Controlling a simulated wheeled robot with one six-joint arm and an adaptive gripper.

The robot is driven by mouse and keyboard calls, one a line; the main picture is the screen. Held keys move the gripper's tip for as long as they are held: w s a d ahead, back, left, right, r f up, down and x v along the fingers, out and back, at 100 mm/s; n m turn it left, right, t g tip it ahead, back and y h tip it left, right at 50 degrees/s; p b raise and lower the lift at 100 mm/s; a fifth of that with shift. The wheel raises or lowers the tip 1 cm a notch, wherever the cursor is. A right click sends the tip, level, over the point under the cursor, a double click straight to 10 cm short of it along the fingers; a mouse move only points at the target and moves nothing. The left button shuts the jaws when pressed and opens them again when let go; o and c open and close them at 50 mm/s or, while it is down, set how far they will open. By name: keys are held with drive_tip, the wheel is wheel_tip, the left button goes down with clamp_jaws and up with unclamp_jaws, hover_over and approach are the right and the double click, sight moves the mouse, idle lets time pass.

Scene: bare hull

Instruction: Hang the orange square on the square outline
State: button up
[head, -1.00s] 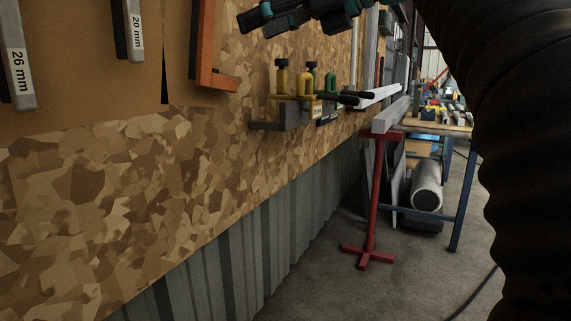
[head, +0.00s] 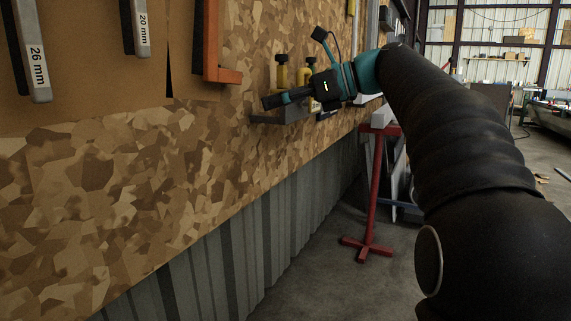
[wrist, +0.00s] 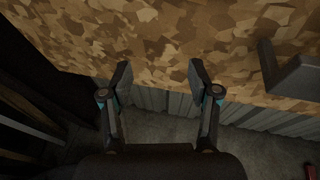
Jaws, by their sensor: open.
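The orange square (head: 211,50), an L-shaped tool, hangs against the board at the upper middle-left of the head view; its top is cut off by the frame. A narrow dark outline (head: 168,60) shows on the board left of it; I cannot tell its full shape. My gripper (head: 268,101) is in front of the board, right of and below the orange square, apart from it. In the wrist view my gripper (wrist: 160,78) is open and empty, with chipboard and ribbed metal beyond the fingers. The orange square is not in the wrist view.
A small shelf (head: 262,120) with yellow-handled tools (head: 282,72) sticks out by my gripper. A red stand (head: 375,190) is on the floor beyond. The lower board is clear.

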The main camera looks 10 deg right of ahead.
drive_tip(key=w+d+f+n+h, duration=0.1)
drive_tip(key=w+d+f+n, duration=0.1)
drive_tip(key=f, duration=0.6)
drive_tip(key=w+d+f+n+h, duration=0.1)
drive_tip(key=w+d+f, duration=0.15)
drive_tip(key=f, duration=0.65)
drive_tip(key=w+d+f+n+h, duration=0.1)
drive_tip(key=w+f+n, duration=0.15)
drive_tip(key=f, duration=0.55)
drive_tip(key=s+d+f+n+g+h, duration=0.1)
drive_tip(key=s+f+n+g+h, duration=0.1)
drive_tip(key=s+f+n+h, duration=0.5)
drive_tip(key=s+n, duration=0.2)
drive_tip(key=s, duration=0.7)
drive_tip(key=s+a+f+n+t+h, duration=0.1)
drive_tip(key=s+n, duration=0.3)
drive_tip(key=s, duration=0.6)
drive_tip(key=s+f+n+h, duration=0.2)
drive_tip(key=s+f+n, duration=0.1)
drive_tip(key=s, duration=0.6)
drive_tip(key=shift+s+a+f+n+t, duration=0.2)
drive_tip(key=shift+s+n+t, duration=0.15)
drive_tip(key=shift+n, duration=0.3)
